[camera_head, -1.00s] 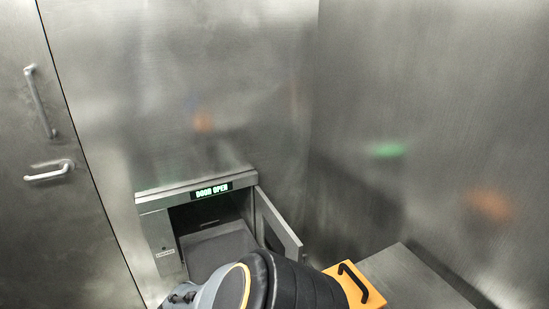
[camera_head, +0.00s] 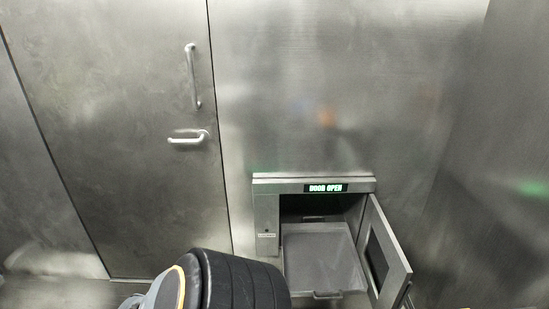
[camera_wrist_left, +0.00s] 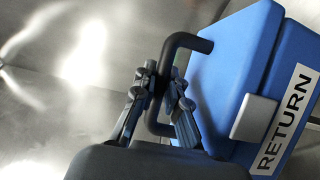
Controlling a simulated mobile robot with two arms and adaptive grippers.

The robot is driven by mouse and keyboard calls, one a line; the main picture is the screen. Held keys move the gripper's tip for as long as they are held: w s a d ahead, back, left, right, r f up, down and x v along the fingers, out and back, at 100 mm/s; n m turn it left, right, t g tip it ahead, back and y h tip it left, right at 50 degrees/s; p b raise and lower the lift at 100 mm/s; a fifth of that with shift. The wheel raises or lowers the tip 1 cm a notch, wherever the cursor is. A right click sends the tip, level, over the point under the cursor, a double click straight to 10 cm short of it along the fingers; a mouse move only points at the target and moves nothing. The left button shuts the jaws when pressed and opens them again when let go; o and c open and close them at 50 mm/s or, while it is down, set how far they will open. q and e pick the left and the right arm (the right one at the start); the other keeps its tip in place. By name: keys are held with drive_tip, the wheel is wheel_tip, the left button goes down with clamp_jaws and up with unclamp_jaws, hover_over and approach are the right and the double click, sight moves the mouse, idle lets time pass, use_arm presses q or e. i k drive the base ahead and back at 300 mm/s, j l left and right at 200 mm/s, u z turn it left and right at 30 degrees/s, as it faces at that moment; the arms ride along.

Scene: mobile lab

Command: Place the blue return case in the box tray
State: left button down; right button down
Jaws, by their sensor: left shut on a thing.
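The blue return case (camera_wrist_left: 235,65) fills the right of the left wrist view, tilted, with a white RETURN label and a grey latch. My left gripper (camera_wrist_left: 162,88) is shut on the case's black handle (camera_wrist_left: 185,40). The case and the gripper do not show in the head view, where only part of my left arm is at the bottom. In the head view, a grey tray (camera_head: 318,257) lies in the opening of a wall box (camera_head: 266,222). The tray looks empty and has a small handle at its front. My right gripper is not in view.
The box's hinged door (camera_head: 389,252) stands open to the right of the tray. A lit sign (camera_head: 325,188) above the opening reads DOOR OPEN. A large metal door (camera_head: 120,150) with two handles (camera_head: 188,137) is to the left. Metal wall surrounds the box.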

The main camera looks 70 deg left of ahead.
sight(321, 273)
drive_tip(key=i+j+u, duration=0.1)
drive_tip(key=j+u, duration=0.15)
drive_tip(key=j, duration=0.15)
drive_tip(key=i+j+u, duration=0.25)
drive_tip(key=j, duration=0.15)
drive_tip(key=i+j+u, duration=0.1)
drive_tip(key=j+u, duration=0.15)
drive_tip(key=i+j, duration=0.2)
drive_tip(key=j, duration=0.2)
drive_tip(key=i+j, duration=0.2)
drive_tip(key=j, duration=0.2)
drive_tip(key=i+j, duration=0.2)
drive_tip(key=j, duration=0.25)
